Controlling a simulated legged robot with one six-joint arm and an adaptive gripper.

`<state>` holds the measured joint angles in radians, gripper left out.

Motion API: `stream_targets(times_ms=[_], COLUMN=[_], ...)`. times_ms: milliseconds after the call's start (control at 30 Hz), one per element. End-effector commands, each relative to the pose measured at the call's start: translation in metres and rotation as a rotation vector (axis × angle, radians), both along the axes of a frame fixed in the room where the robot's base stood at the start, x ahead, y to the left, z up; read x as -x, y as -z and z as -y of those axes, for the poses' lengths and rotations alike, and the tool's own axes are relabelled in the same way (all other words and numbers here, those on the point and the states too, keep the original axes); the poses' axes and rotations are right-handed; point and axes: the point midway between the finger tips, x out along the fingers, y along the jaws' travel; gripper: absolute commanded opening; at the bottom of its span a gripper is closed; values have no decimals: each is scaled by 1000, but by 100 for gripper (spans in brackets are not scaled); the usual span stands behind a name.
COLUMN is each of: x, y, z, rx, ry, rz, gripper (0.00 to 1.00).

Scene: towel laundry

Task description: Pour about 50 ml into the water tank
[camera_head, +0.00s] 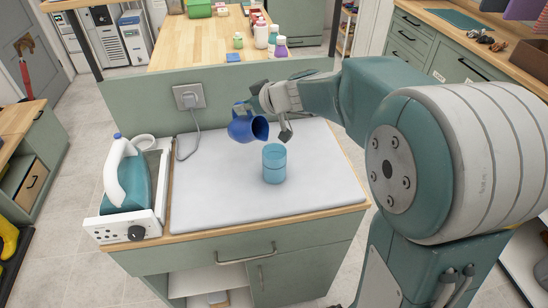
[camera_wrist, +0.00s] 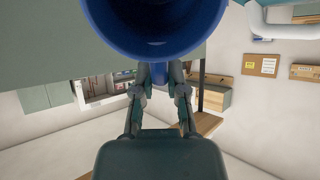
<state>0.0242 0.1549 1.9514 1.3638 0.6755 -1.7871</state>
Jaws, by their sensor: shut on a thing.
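A dark blue jug (camera_head: 240,127) is held in the air above the pale pad. It is tipped well over to the right, its open mouth facing right and towards the camera. My gripper (camera_head: 257,104) is shut on the jug at its upper side. In the wrist view the jug's rim (camera_wrist: 155,50) fills the top, above the finger ends (camera_wrist: 158,72). A translucent light blue tank (camera_head: 274,163) stands upright on the pad, right of and below the jug's mouth, apart from it. I see no stream of water, and the water level in the jug cannot be told.
The pale pad (camera_head: 215,210) covers most of the cabinet top. A white and teal iron (camera_head: 127,185) sits on its base (camera_head: 105,227) at the left. A wall socket (camera_head: 188,97) with a grey cord is behind. Several bottles (camera_head: 262,36) stand on the wooden table at the back.

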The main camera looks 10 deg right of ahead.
Motion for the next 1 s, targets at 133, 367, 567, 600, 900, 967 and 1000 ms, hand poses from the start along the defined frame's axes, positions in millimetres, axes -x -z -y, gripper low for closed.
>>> stream_targets(times_ms=[133,367,567,600,900,967,1000], x=[1,3,4,4,5,5,5], y=[-2,-4,-5,-5,-5,-5,-5], z=[1,3,4,4,5,5,5], rx=[-14,-34,-39,-40,-46,-48,-48], ry=[1,0,0,0,1,1,1], rz=[14,37,43,43,47,49,49], gripper=[0,0,0,0,0,0,0])
